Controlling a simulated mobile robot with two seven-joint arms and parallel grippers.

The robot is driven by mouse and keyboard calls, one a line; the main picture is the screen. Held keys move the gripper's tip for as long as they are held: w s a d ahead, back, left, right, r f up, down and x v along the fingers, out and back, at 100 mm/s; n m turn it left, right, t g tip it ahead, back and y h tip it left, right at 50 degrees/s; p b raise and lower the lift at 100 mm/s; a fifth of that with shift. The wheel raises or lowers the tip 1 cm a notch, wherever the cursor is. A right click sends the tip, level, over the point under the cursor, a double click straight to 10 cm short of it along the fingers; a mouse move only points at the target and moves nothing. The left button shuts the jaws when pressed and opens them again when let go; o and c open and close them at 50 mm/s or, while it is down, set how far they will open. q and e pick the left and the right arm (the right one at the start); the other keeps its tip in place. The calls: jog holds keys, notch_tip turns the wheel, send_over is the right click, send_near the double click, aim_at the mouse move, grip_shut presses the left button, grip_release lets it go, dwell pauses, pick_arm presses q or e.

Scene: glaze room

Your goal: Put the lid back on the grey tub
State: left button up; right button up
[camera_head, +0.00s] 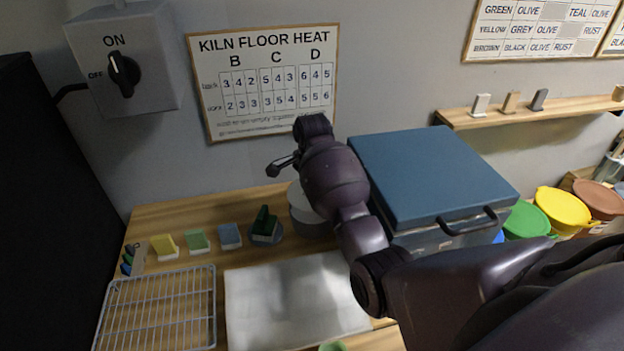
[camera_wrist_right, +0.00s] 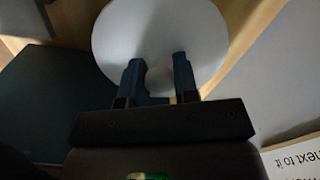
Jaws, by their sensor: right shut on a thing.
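The grey tub (camera_head: 308,221) stands on the wooden bench beside the blue-topped kiln, partly hidden behind my right arm in the head view. The pale round lid (camera_wrist_right: 150,25) shows from above in the right wrist view. My right gripper (camera_wrist_right: 158,62) has its two blue fingers shut on the lid's knob (camera_wrist_right: 158,80). In the head view the knob and fingers are hidden by my arm. The lid is over or very near the tub; I cannot tell whether it touches the rim. My left gripper is in neither view.
The kiln (camera_head: 430,175) stands close right of the tub. A pale kiln shelf (camera_head: 290,300) and wire rack (camera_head: 160,312) lie in front. Small sponge-like blocks (camera_head: 198,240) stand left of the tub. A wall sign (camera_head: 265,80) hangs behind. Coloured buckets (camera_head: 563,208) stand at far right.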

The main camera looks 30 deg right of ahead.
jog(key=shift+f, duration=1.9)
jog(key=shift+f, duration=0.2)
dwell(1.0)
jog(key=o, duration=1.5)
jog(key=shift+c, duration=0.2)
jog(key=shift+r, duration=3.5)
